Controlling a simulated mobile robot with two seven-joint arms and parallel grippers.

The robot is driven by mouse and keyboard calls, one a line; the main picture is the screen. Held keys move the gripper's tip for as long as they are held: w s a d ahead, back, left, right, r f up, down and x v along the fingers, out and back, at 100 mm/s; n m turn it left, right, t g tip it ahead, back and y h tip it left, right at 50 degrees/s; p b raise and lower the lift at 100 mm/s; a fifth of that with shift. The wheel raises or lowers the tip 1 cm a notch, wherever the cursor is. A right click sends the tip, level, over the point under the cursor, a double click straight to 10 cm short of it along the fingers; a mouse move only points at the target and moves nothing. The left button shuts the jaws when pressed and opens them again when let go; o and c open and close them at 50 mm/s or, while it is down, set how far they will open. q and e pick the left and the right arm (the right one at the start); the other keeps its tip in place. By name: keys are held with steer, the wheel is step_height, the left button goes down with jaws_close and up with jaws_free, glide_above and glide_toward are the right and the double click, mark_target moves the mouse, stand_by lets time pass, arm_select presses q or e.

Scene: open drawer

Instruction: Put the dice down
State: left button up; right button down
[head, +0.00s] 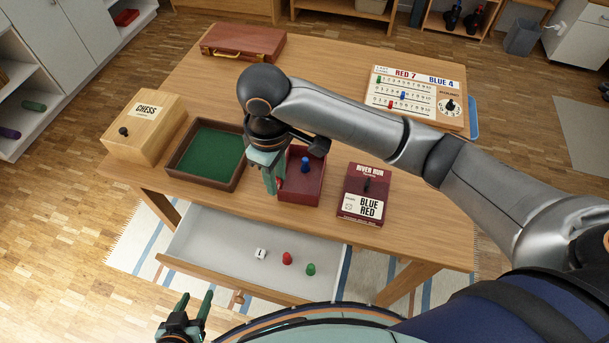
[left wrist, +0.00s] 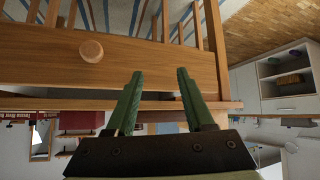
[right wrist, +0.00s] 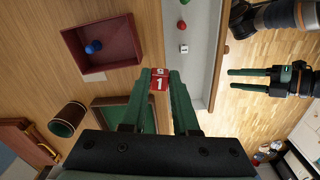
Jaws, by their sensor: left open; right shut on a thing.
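My right gripper (head: 274,187) is shut on a red die (right wrist: 159,81) with white numbers, held above the table between the green-lined tray (head: 180,172) and the open dark red box (head: 301,200). In the head view the gripper largely hides the die. A white die (head: 261,254) lies in the open drawer (head: 210,240); it also shows in the right wrist view (right wrist: 183,49). My left gripper (head: 198,308) is open and empty in front of the drawer; the left wrist view shows its parted fingers (left wrist: 158,100) near the drawer front.
A red pawn (head: 287,258) and a green pawn (head: 310,269) are in the drawer. A blue pawn (head: 305,165) stands in the red box. A chess box (head: 145,125), a River Run box (head: 364,195), a scoreboard (head: 415,100) and a dice cup (right wrist: 68,119) are on the table.

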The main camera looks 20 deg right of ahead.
steer(key=a+n, duration=0.3)
steer(key=a, duration=0.2)
glide_above(303, 190)
steer(key=f, duration=0.6)
steer(key=a+f, duration=0.1)
steer(key=f, duration=0.2)
steer(key=shift+s+f, duration=0.3)
steer(key=shift+f, duration=0.05)
steer(key=shift+w+d+f, duration=0.15)
steer(key=shift+d+f, duration=0.2)
steer(key=shift+f, duration=0.1)
steer(key=shift+w+d+f+b, duration=0.15)
steer(key=shift+f+b, duration=0.25)
steer(key=shift+f, duration=1.3)
steer(key=c, duration=1.1)
jaws_free()
steer(key=shift+f, duration=0.15)
steer(key=shift+c, duration=0.2)
steer(key=shift+o, duration=1)
